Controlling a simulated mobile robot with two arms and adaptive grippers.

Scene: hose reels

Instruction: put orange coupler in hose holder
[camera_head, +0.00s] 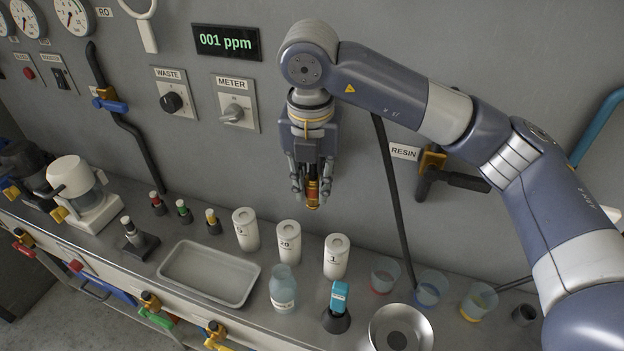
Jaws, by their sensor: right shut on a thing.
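My right gripper (312,186) hangs fingers-down in front of the grey wall, above the bench, in the head view. It is shut on an orange coupler (313,196), a small orange and dark cylinder held upright. The fingers hide part of it. The coupler is in the air, clear of the bench. An orange fitting with a black pipe (433,160) is on the wall beside the RESIN label, right of the gripper. I cannot tell for certain which fixture is the hose holder. My left gripper is not in view.
White numbered canisters (288,241) stand below the gripper. A pale tray (210,273), a clear bottle (283,290), a blue-topped probe (338,300), a metal bowl (400,330) and several cups (430,289) crowd the bench. A black hose (397,200) runs down the wall right of the gripper.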

